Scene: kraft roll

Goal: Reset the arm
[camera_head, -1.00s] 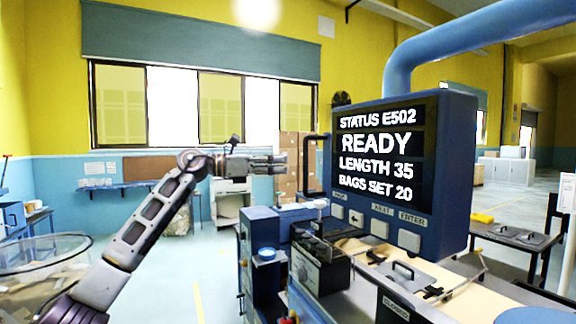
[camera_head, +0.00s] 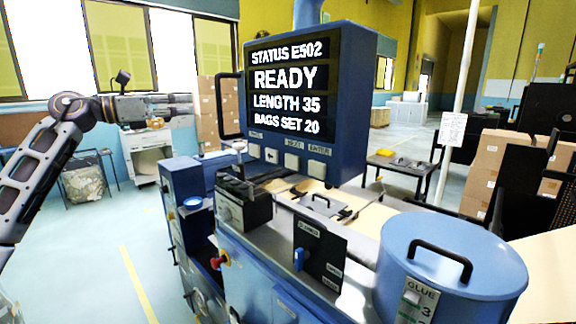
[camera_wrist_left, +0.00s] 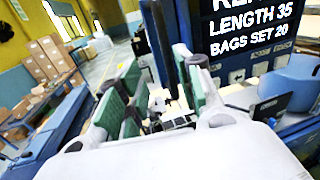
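My left arm comes in from the left edge of the head view, raised, and its gripper (camera_head: 178,106) points right toward the machine's display panel (camera_head: 290,90). The gripper is left of the panel and apart from it. In the left wrist view, the two green-padded fingers (camera_wrist_left: 158,98) stand well apart with nothing between them. The panel reads STATUS E502, READY, LENGTH 35, BAGS SET 20, with a row of buttons (camera_head: 292,160) below. It also shows in the left wrist view (camera_wrist_left: 255,28). My right gripper is in neither view.
A blue glue tank (camera_head: 450,260) stands at front right of the machine. A red knob (camera_head: 218,262) and blue switch (camera_head: 300,258) sit on its front. Cardboard boxes (camera_head: 212,108) stand behind, and a side table (camera_head: 400,168) is at the back.

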